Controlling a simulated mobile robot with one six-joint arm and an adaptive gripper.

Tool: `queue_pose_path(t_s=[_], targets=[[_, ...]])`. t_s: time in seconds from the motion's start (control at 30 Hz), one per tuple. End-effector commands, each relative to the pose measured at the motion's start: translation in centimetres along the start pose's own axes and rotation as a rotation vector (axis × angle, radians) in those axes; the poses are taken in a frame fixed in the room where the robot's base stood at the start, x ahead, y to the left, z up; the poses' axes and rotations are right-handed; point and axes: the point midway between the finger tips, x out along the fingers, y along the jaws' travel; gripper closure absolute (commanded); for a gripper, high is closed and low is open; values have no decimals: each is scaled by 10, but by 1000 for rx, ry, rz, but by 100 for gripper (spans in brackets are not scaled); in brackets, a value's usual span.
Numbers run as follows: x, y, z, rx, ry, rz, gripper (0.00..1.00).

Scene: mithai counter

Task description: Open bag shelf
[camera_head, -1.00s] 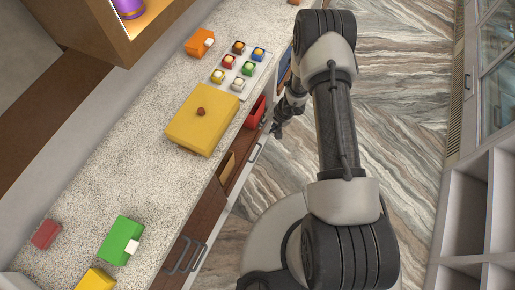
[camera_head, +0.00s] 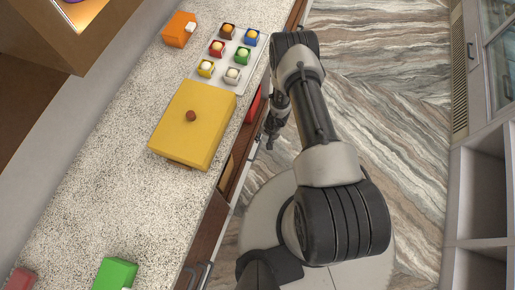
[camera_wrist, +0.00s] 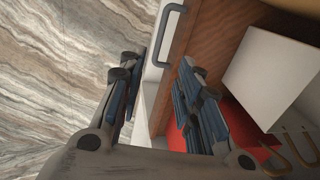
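The bag shelf (camera_head: 233,180), a wooden drawer below the counter's edge, stands partly open. Its inside shows in the wrist view, with a white block-like item (camera_wrist: 266,68), a red surface and tan loops at the lower right. A dark grey bar handle (camera_wrist: 172,35) sits on the pale front panel (camera_wrist: 158,75). My gripper (camera_head: 271,132) is at the drawer front; in the wrist view its two fingers (camera_wrist: 160,98) are spread apart, one outside the front panel and one over the inside. I cannot tell whether either finger touches the panel.
A yellow box (camera_head: 195,122) with a brown knob stands on the speckled counter (camera_head: 130,210). Behind it are a tray of sweets (camera_head: 237,45) and an orange box (camera_head: 180,29). A green box (camera_head: 115,274) is nearer. Marbled floor (camera_head: 390,120) is open right of my arm.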

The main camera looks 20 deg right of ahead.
Motion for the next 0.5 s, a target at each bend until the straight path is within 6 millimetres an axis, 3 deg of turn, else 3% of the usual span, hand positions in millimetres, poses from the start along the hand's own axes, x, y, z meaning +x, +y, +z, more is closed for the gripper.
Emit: queue_pose_path(t_s=[0.2, 0.5], targets=[[55, 1, 1, -3, -1, 0, 69], [113, 0, 0, -3, 0, -1, 69]])
